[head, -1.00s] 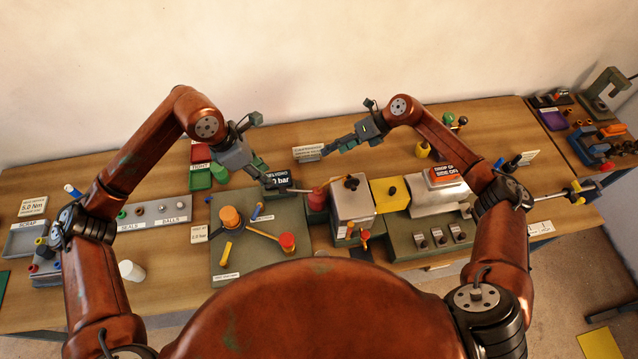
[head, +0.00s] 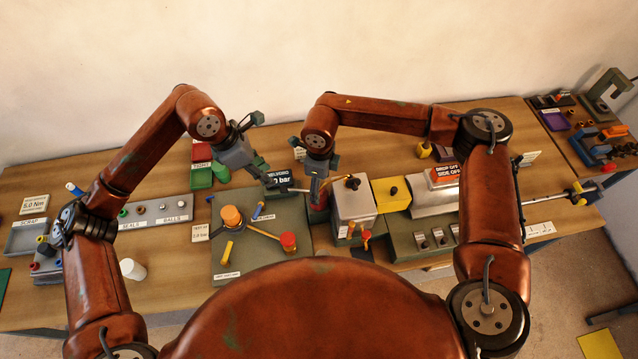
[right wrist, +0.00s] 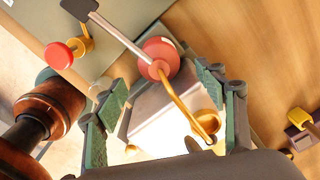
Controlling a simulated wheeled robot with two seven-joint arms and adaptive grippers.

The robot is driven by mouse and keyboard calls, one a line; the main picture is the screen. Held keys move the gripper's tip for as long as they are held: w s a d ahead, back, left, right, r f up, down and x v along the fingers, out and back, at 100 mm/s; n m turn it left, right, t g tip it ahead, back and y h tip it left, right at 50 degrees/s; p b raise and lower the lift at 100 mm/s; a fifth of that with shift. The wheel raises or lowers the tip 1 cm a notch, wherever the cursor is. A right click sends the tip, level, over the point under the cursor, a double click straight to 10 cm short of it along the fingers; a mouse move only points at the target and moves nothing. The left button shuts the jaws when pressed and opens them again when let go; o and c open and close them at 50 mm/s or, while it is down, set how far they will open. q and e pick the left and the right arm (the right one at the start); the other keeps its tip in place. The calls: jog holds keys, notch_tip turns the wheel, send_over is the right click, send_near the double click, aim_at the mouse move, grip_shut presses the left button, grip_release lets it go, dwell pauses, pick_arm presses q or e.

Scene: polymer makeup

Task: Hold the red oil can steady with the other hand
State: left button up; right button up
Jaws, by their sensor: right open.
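The red oil can (head: 319,201) stands on the bench left of the grey block. My right gripper (head: 318,180) is above it and partly hides it. In the right wrist view the can's round red top (right wrist: 158,52) lies just beyond and between the open fingers of the gripper (right wrist: 165,84), with no visible grip on it. A thin grey rod and a curved yellow piece run from the can's top. My left gripper (head: 268,178) is beside the pressure sign, left of the can, at the rod's dark far end. Its fingers are too small to judge.
The grey block (head: 352,205) stands close to the can's right, with a yellow block (head: 391,194) beyond it. A green plate (head: 250,262) with orange and red knobs lies to the left.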

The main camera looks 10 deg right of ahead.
notch_tip(320, 180, down, 7)
jog(key=shift+f, duration=0.15)
jog(key=shift+c, duration=0.2)
jog(key=c, duration=1.4)
pick_arm(q)
jog(key=shift+c, duration=0.4)
